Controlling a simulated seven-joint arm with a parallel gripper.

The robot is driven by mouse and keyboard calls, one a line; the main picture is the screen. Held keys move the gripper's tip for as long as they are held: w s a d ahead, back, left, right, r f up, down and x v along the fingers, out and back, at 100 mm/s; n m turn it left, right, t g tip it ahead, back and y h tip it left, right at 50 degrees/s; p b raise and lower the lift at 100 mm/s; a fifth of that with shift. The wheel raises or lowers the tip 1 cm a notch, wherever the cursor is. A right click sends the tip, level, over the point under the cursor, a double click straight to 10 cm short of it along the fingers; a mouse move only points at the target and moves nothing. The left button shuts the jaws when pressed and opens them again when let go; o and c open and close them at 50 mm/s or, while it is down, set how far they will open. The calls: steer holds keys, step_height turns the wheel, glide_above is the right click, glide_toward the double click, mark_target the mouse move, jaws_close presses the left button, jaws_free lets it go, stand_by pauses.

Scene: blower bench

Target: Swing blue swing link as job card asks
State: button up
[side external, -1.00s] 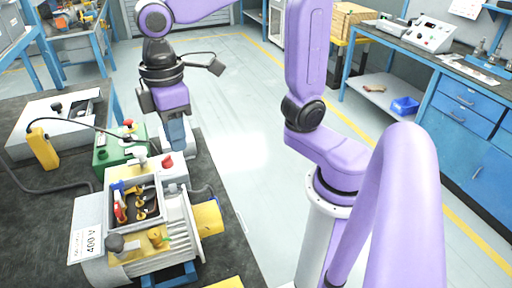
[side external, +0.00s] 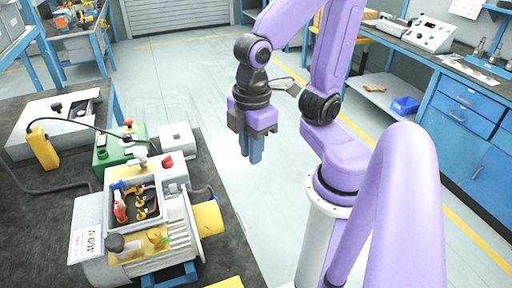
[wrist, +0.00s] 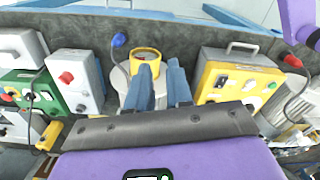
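The motor (side external: 165,235) lies on the bench with its terminal box (side external: 158,212) open. A white card (side external: 88,245) with large print leans at the motor's left. My gripper (side external: 251,150) hangs empty, fingers down, right of the bench and away from the terminal box. In the wrist view, its two blue-grey fingers (wrist: 162,88) stand apart with nothing gripped. The terminal box is hidden there.
A green box (side external: 107,153) and a white box with a red knob (side external: 176,140) stand behind the motor. A yellow pendant (side external: 42,147) with a cable lies left. The wrist view shows a yellow instrument with a handle (wrist: 240,80).

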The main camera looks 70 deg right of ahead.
steer(key=shift+s+d+f, duration=0.25)
steer(key=shift+s+d, duration=0.1)
steer(key=shift+s, duration=0.05)
steer(key=o, duration=0.6)
steer(key=shift+o, duration=0.2)
step_height(320, 180, up, 14)
steer(key=f+m, duration=0.1)
steer(key=m, duration=1.7)
glide_above(116, 182)
step_height(116, 182, down, 17)
steer(key=shift+r, duration=0.1)
